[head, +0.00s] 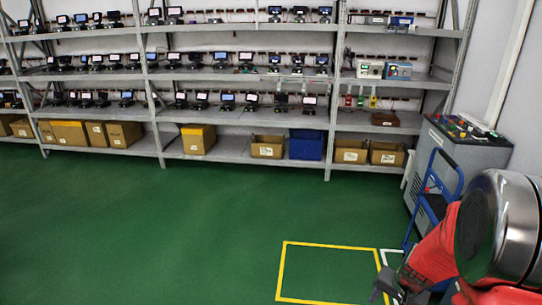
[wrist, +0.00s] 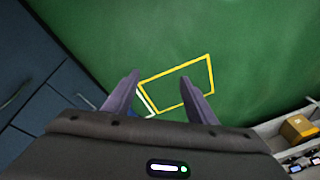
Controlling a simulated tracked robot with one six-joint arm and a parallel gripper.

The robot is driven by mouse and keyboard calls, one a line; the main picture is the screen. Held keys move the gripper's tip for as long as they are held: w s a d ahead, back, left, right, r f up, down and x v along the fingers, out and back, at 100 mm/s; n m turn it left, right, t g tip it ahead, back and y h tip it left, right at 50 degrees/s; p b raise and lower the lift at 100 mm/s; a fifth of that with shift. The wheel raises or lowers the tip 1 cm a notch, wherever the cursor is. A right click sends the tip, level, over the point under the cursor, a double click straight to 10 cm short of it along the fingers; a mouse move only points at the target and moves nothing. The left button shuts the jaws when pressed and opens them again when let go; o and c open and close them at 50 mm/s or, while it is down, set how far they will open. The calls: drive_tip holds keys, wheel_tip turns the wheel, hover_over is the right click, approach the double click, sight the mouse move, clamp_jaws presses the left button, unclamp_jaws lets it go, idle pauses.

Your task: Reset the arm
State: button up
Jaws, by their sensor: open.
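My red and silver arm (head: 437,255) reaches in at the lower right of the head view. My gripper (head: 384,288) is low at its end, beside the right edge of the yellow floor marking. In the wrist view my gripper (wrist: 158,88) shows two dark fingers spread apart with nothing between them. Beyond the fingertips is green floor with the yellow rectangle (wrist: 211,75). The rectangle also shows in the head view (head: 330,246), and it is empty.
Grey shelves (head: 240,118) with several small screens and cardboard boxes line the back. A blue-framed cart (head: 437,185) and a grey console (head: 462,150) stand at the right, near my arm. Dark blue cabinets (wrist: 40,100) are left in the wrist view. The green floor (head: 150,230) is clear.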

drive_tip(key=s+a+r+n+t, duration=0.1)
drive_tip(key=s+a+r+n, duration=0.1)
drive_tip(key=s+a+r, duration=0.4)
drive_tip(key=s+a+r+n, duration=0.3)
drive_tip(key=s+a+r, duration=0.3)
drive_tip(key=r, duration=0.5)
drive_tip(key=s+a+r+n+t, duration=0.1)
drive_tip(key=s+a+r+n, duration=0.2)
drive_tip(key=s+a+r, duration=0.3)
wheel_tip(320, 180, up, 3)
drive_tip(key=shift+a+r+t, duration=0.1)
drive_tip(key=shift+a+t, duration=0.1)
drive_tip(key=shift+t, duration=0.1)
idle(0.4)
